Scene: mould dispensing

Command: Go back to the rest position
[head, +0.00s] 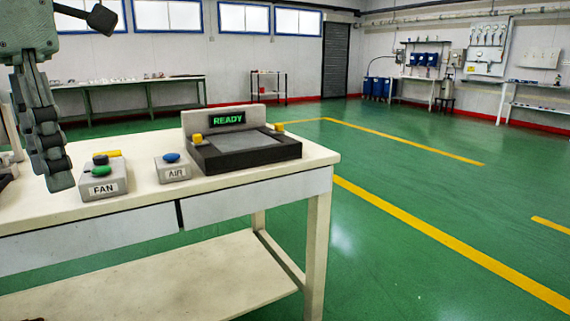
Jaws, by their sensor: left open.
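My left gripper (52,150) hangs at the left of the head view, fingers pointing down, above the left part of the workbench (225,190). Its fingers are seen from the side, open, with nothing seen between them. It is left of a grey button box marked FAN (103,188), with green and dark buttons; I cannot tell the exact gap. My right gripper is not in view.
A box marked AIR (173,172) with a blue button stands right of the FAN box. A dark station (245,152) with a green READY display (227,118) stands at the bench's right end. The green floor (400,200) to the right is clear.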

